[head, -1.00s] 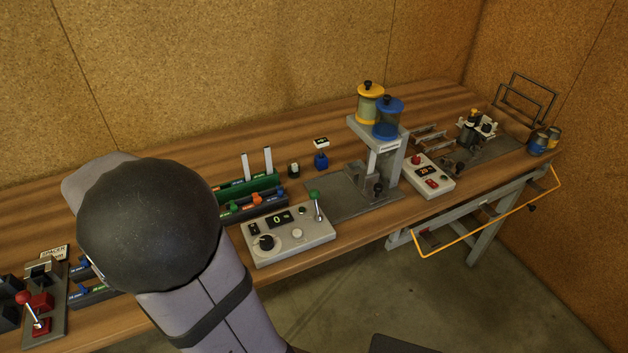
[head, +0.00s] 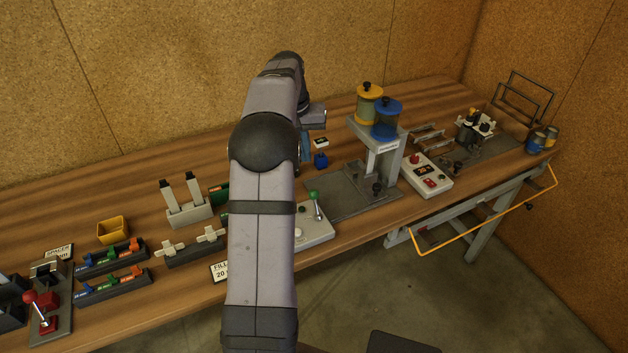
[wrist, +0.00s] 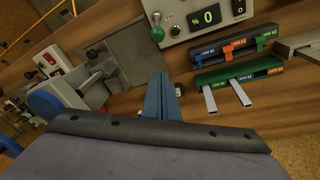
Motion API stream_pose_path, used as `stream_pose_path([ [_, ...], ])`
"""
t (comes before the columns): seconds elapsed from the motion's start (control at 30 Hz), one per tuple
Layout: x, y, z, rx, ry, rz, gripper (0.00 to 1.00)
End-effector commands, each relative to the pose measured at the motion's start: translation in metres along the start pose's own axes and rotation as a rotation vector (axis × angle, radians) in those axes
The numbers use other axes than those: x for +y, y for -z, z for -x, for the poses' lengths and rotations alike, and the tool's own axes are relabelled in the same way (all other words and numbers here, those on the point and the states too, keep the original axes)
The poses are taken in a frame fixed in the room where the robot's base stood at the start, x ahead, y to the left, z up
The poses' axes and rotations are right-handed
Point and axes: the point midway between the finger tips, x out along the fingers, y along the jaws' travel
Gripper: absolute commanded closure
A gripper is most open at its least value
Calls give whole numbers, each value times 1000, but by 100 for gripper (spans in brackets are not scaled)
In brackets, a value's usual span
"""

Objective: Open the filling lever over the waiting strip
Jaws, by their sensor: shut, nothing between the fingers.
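The filling stand (head: 392,178) carries a yellow-lidded tank (head: 369,104) and a blue-lidded tank (head: 386,118) above a grey plate (head: 345,197). A lever with a green knob (head: 313,194) rises from the white control box (head: 318,228); the green knob also shows in the wrist view (wrist: 157,34), beside a display reading 0. I cannot make out a strip under the tanks. My gripper (wrist: 162,98) has blue fingers, shut and empty, above the bench. In the head view, its fingers are mostly hidden behind my arm.
A green rack (wrist: 238,75) with two white strips lies right of my fingers in the wrist view. A second control box (head: 426,175) with a red button stands right of the filling stand. Racks and a red-knob lever (head: 30,297) are at left.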

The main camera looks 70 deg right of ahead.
Motion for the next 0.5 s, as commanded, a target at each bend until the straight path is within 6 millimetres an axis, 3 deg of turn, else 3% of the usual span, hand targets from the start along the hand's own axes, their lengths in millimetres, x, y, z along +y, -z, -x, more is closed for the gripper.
stream_pose_path([
  [0.13, 15, 4, -2, 0, -7, -28, 100],
  [0.5, 16, 5, -2, 1, -7, -30, 100],
])
